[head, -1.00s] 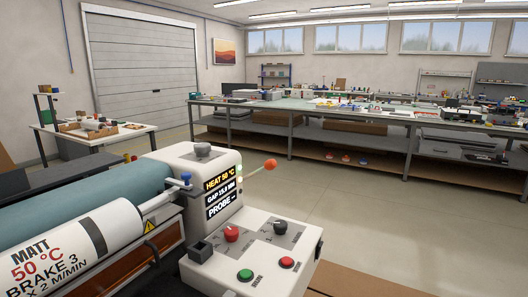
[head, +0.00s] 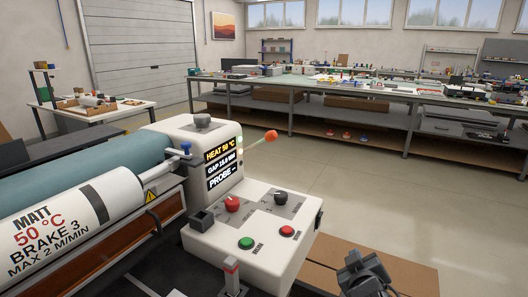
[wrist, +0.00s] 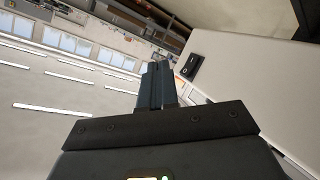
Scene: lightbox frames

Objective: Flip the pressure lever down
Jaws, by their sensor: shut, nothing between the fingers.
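The lever (head: 271,135) is a thin rod with an orange-red ball. It sticks out at the right side of the white machine head (head: 200,140), angled up and to the right. My gripper (wrist: 157,72) shows in the wrist view with its two dark fingers together and nothing between them. A dark part of what looks like my arm shows at the bottom right of the head view, below and right of the lever and apart from it. The fingertips cannot be made out there. The lever is not recognisable in the wrist view.
A white control box (head: 255,225) carries a red knob, a black knob, and green and red buttons. The large white roller (head: 80,235) lies to the left. A brown board (head: 325,262) is right of the box. Open floor (head: 370,180) lies beyond.

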